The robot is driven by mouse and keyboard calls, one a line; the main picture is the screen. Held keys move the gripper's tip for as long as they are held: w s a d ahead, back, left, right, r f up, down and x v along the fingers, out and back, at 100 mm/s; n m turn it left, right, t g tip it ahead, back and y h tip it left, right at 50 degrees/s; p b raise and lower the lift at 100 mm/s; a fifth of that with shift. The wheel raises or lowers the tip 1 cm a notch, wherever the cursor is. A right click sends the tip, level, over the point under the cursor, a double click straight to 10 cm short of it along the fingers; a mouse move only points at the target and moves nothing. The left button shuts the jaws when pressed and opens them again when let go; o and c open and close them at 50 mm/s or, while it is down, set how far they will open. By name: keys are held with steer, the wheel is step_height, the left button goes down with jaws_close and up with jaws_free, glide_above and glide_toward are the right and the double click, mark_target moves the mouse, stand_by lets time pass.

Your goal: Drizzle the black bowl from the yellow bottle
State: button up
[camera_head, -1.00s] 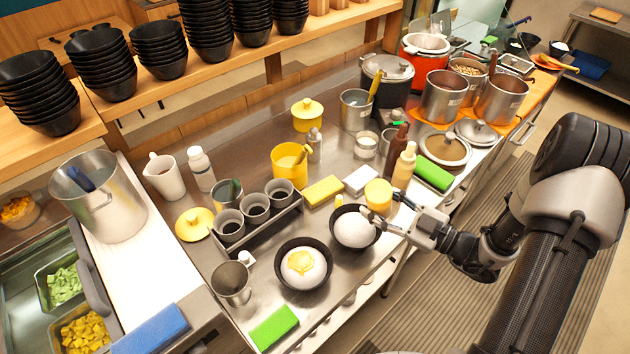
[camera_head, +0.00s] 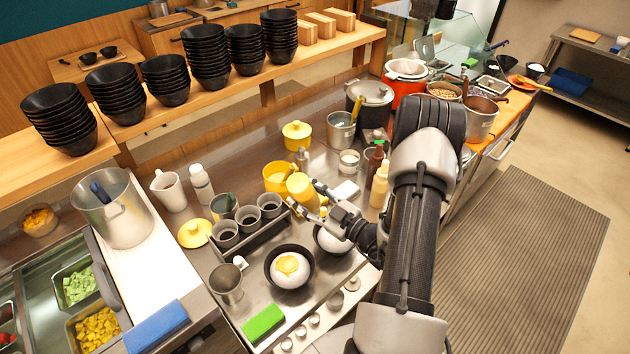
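My gripper (camera_head: 308,197) is shut on a yellow cylindrical container, which I take as the yellow bottle (camera_head: 300,187). It is tilted and held above the counter, just in front of the yellow cup; its nozzle is not clear. One black bowl (camera_head: 269,275) holds white rice with a yellow topping and lies below and left of my gripper. A second black bowl (camera_head: 319,245) with white rice is partly hidden under my gripper and arm. A pale yellow squeeze bottle (camera_head: 379,187) stands on the counter to the right.
A rack of dark cups (camera_head: 250,246) stands left of my gripper. The yellow cup (camera_head: 275,172), a yellow lidded pot (camera_head: 297,135) and a brown bottle (camera_head: 375,160) stand behind. A green sponge (camera_head: 263,323) lies near the front edge. Stacked black bowls (camera_head: 208,58) line the shelf.

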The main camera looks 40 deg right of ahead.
mark_target(319, 203)
steer(key=d+h, duration=0.1)
steer(key=s+d+m, duration=0.1)
steer(key=d, duration=0.1)
steer(key=shift+s+r+h, duration=0.2)
steer(key=shift+h, duration=0.2)
steer(key=shift+d+f, duration=0.2)
steer(key=shift+f, duration=0.1)
step_height(319, 203, down, 4)
steer(key=b, duration=0.3)
steer(key=shift+a+r+b, duration=0.1)
steer(key=shift+r+b, duration=0.1)
steer(key=shift+b, duration=0.2)
steer(key=shift+r, duration=0.1)
